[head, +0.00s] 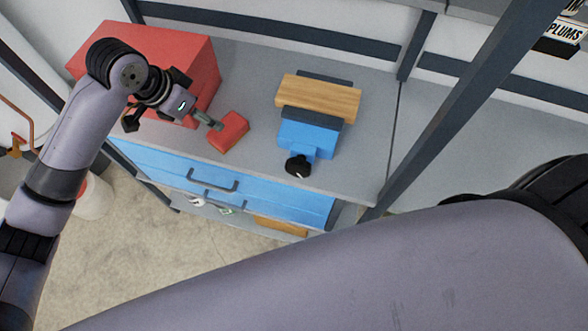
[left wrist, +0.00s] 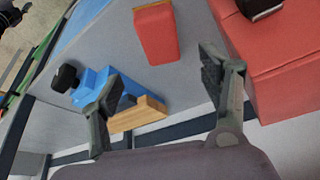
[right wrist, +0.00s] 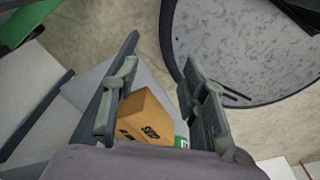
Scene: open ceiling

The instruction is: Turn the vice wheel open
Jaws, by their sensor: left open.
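The blue vice (head: 308,137) stands on the grey workbench, with a wooden block (head: 318,97) across its top. Its black wheel (head: 298,166) faces the bench's front edge. In the left wrist view the vice (left wrist: 92,86), wheel (left wrist: 65,77) and wooden block (left wrist: 138,113) lie at the lower left. My left gripper (head: 173,124) is open and empty, left of the vice and apart from the wheel. It also shows in the left wrist view (left wrist: 158,80). My right gripper (right wrist: 160,53) is open in the right wrist view, away from the vice; the head view does not show it.
A small red block (head: 229,132) lies on the bench between my left gripper and the vice. A large red box (head: 150,60) stands behind my left gripper. A dark post (head: 450,100) rises right of the vice. In the right wrist view an orange-brown box (right wrist: 146,118) appears beyond the fingers.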

